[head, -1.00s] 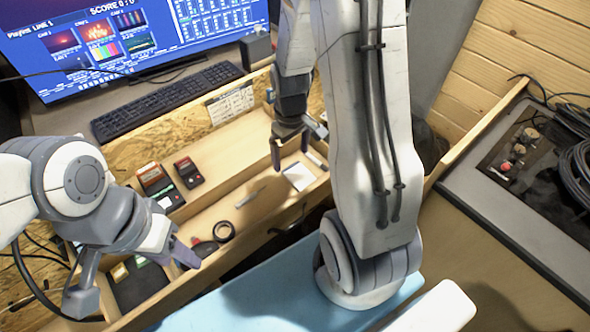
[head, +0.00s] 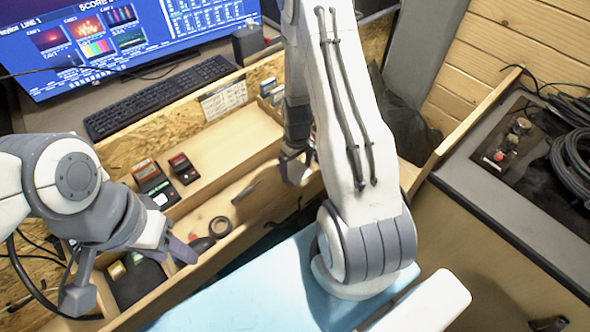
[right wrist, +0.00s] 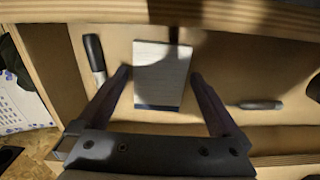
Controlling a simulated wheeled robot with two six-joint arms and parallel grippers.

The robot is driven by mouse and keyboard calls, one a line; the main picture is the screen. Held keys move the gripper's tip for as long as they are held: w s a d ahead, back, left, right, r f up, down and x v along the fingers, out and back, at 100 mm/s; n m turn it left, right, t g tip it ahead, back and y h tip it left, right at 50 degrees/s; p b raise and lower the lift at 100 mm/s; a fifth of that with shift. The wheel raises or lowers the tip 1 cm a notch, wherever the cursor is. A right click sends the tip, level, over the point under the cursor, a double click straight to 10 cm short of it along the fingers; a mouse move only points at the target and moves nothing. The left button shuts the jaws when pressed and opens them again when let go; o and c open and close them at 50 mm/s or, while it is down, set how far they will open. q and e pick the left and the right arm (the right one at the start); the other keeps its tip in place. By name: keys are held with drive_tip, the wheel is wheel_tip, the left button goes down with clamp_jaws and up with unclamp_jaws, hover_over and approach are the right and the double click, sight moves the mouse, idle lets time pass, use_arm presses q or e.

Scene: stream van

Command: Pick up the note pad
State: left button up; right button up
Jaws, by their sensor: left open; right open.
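The note pad (right wrist: 162,72) is a pale lined pad with a dark band along its near edge. It lies flat in the open wooden drawer in the right wrist view. My right gripper (right wrist: 161,88) is open, with one finger on each side of the pad and a gap on each side. In the head view my right gripper (head: 295,168) is down in the drawer and hides most of the pad. My left gripper (head: 130,276) is open and empty over the drawer's left end, far from the pad.
A dark-handled marker (right wrist: 94,55) lies left of the pad, and a slim dark tool (right wrist: 258,105) lies right. The drawer's wooden walls enclose the right gripper. A keyboard (head: 160,97) stands behind.

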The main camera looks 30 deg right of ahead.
drive_tip(key=shift+f, duration=0.3)
drive_tip(key=c, duration=1.2)
drive_tip(key=shift+o, duration=0.2)
drive_tip(key=shift+r, duration=0.15)
